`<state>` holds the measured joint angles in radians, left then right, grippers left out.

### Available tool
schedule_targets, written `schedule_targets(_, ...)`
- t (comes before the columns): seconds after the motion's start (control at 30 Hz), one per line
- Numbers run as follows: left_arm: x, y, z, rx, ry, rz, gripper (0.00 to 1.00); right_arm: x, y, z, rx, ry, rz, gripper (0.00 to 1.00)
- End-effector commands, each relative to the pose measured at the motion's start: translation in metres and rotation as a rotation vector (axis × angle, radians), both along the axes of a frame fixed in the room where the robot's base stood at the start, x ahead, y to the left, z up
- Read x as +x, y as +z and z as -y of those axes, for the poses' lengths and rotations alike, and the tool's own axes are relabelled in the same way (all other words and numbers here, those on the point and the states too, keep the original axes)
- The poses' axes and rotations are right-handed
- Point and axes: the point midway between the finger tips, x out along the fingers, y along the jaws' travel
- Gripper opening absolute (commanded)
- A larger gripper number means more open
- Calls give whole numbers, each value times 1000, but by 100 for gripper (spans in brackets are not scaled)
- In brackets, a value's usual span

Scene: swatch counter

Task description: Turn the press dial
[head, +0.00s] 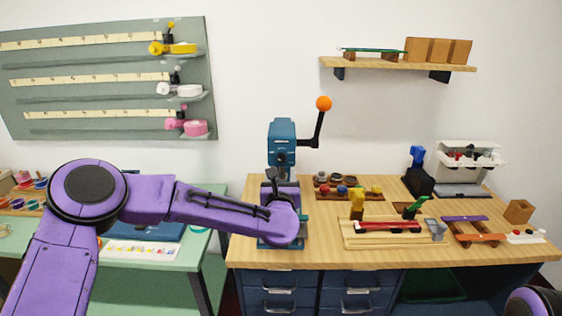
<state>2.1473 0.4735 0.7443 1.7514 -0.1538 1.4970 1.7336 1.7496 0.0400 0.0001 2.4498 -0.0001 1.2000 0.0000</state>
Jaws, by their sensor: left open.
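A teal press (282,132) stands at the back left of the wooden workbench. Its black lever (318,130) rises on the right to an orange ball knob (324,103). A small dark round part shows low on the front of the press head, but I cannot tell whether it is the dial. My left arm reaches in from the left, and its wrist covers the lower middle of the press. My left gripper (272,182) is open in front of the press, just below its head; I cannot tell whether it touches. My right gripper is out of view.
On the bench (310,262), right of the press, stand a rack of coloured knobs (347,191), a wooden tray (372,241) with a red strip and a white machine (466,165). A wall shelf (395,63) hangs above. A green table (215,282) is at left.

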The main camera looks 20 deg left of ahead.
Motion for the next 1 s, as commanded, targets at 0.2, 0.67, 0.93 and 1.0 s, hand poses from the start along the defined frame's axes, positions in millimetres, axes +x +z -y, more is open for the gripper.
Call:
schedule_targets(0.2,47,4,-14,5,3,-4,58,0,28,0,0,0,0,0)
schedule_targets(0.67,90,-2,-26,7,-2,-5,58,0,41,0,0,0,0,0)
schedule_targets(0.93,90,-1,-26,7,-2,-5,15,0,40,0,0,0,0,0)
schedule_targets(1.0,90,-1,-26,7,-2,-5,2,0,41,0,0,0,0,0)
